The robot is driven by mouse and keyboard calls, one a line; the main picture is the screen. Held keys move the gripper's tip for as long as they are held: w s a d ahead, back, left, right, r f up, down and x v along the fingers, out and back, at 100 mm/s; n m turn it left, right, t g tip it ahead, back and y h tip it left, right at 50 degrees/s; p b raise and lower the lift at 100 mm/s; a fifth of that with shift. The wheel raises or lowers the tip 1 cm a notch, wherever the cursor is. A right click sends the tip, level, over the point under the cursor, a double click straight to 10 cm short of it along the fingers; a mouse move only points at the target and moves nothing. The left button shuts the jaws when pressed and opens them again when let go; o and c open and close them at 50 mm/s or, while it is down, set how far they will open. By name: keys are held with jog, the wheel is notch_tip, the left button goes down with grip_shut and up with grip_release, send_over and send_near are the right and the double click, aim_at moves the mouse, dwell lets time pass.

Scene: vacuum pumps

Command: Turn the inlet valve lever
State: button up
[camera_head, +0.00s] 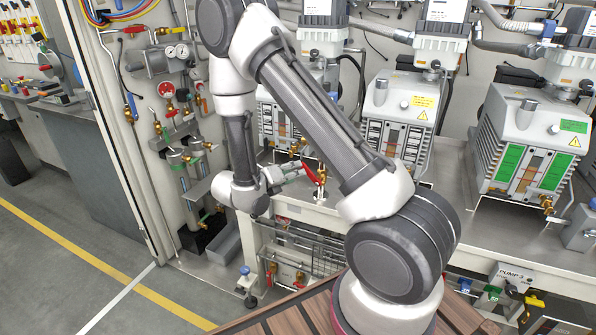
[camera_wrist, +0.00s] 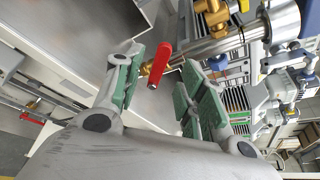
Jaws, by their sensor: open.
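The red valve lever (camera_wrist: 168,58) shows in the wrist view in the gap between my gripper's green-padded fingers, its upper end reaching past the fingertips. A brass valve part (camera_wrist: 146,69) shows beside its lower end. My gripper (camera_wrist: 157,75) is open, with one finger on each side of the lever in the picture. I see no clear contact, and the depth between them is hard to judge. In the head view my gripper (camera_head: 292,172) is beside the red lever (camera_head: 311,173) and its brass valve, at the front of the pump bench. The inlet marking cannot be read.
A steel pipe (camera_wrist: 218,44) with a brass fitting lies close to the right finger. Pumps (camera_head: 400,110) stand on the bench behind. A gauge panel (camera_head: 172,95) is at the left. Open floor (camera_head: 60,270) lies at the lower left.

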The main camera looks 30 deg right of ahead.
aim_at(306, 169)
jog(key=x, duration=0.7)
jog(key=shift+w+d+f, duration=0.1)
jog(key=shift+d, duration=0.3)
grip_shut()
